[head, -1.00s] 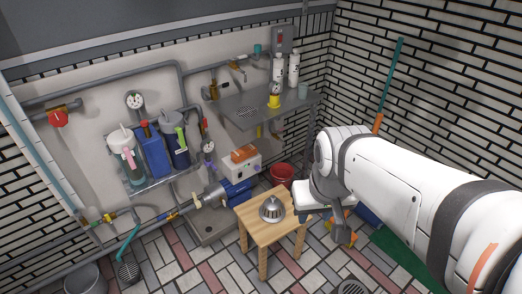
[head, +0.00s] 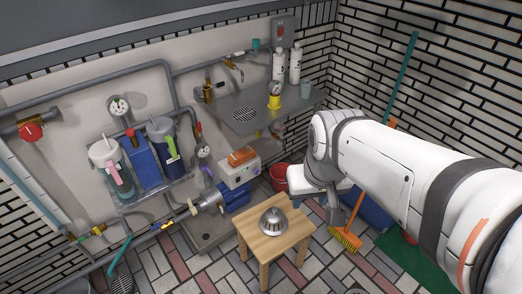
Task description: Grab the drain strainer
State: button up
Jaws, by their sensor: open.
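The drain strainer (head: 272,221) looks like a grey metal dome with dark slots and a wider rim. It rests upright on the light wooden stool (head: 290,241). My gripper (head: 333,222) hangs to the right of the stool, apart from the strainer and holding nothing that I can see. Its fingers point down and are partly hidden by the wrist, and their gap is hard to make out.
An orange broom (head: 347,238) and a red bucket (head: 280,177) stand near my gripper. A blue pump (head: 236,197) and a white box with an orange brick (head: 241,168) lie behind the stool. A grey wall shelf (head: 240,114) is further back. The space above the strainer looks clear.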

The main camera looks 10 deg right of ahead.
aim_at(273, 223)
jog(key=k, duration=1.3)
jog(key=z, duration=0.45)
jog(key=i, duration=0.7)
jog(key=z, duration=0.35)
jog(key=i, duration=1.55)
jog(key=u, duration=0.8)
